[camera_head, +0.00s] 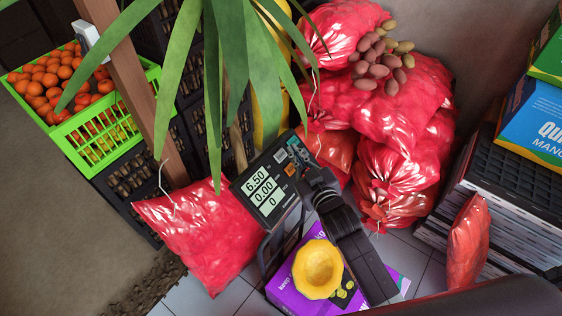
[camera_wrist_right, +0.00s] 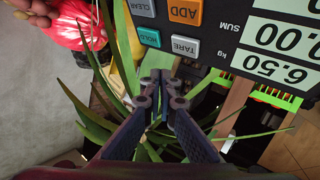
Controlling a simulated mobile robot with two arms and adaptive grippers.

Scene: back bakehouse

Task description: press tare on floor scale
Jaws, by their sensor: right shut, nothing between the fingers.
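The floor scale's display head (camera_head: 268,190) is dark and tilted, with lit readouts of 6.50, 0.00 and 0. In the right wrist view it appears upside down, with a pale TARE button (camera_wrist_right: 184,46) beside a teal HOLD button (camera_wrist_right: 149,36) and an orange ADD button (camera_wrist_right: 185,11). My right gripper (camera_head: 302,160) is shut and empty at the button end of the display. In the wrist view its fingertips (camera_wrist_right: 158,80) meet just below TARE and HOLD; I cannot tell whether they touch the panel. My left gripper is not in view.
A purple box (camera_head: 290,294) with a yellow bowl-like piece (camera_head: 318,269) sits below my right arm. Red sacks (camera_head: 205,232) stand beside and behind the display. Long green leaves (camera_head: 232,50) hang close by. A green crate of oranges (camera_head: 105,135) is left, stacked boxes (camera_head: 535,120) right.

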